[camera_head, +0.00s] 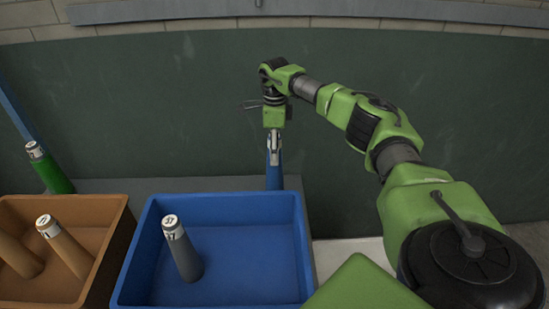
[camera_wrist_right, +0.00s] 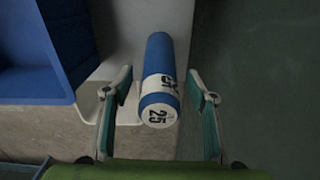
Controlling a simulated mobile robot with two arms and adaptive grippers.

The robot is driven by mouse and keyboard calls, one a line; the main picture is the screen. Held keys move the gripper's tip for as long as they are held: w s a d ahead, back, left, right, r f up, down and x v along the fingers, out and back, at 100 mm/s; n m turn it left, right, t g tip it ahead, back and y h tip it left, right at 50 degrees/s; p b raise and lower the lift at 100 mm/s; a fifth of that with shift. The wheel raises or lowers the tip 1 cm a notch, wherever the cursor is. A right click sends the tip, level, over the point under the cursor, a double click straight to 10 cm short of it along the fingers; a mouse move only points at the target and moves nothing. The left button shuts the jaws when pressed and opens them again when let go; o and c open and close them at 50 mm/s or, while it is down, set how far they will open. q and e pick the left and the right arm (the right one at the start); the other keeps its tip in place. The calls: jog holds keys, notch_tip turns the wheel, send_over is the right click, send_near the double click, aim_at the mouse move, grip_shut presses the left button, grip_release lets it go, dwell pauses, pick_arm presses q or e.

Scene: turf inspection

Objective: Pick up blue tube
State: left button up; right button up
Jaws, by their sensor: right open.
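The blue tube (camera_head: 274,177) stands behind the blue bin's back right corner in the head view. In the right wrist view the blue tube (camera_wrist_right: 158,59) has a white band and a white end marked 25. My right gripper (camera_head: 273,143) is over the top of the tube in the head view and partly hides it. In the right wrist view my right gripper (camera_wrist_right: 160,84) is open, with one finger on each side of the tube and a visible gap at both sides. My left gripper is not in view.
A blue bin (camera_head: 226,196) holds a grey tube (camera_head: 184,253). A brown bin (camera_head: 116,240) at left holds brown tubes (camera_head: 70,251). A green tube (camera_head: 52,175) stands behind it. A dark green wall (camera_head: 180,110) rises behind. The blue bin's edge (camera_wrist_right: 70,45) is near the left finger.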

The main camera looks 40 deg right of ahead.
jog(key=shift+c, duration=0.3)
jog(key=c, duration=1.3)
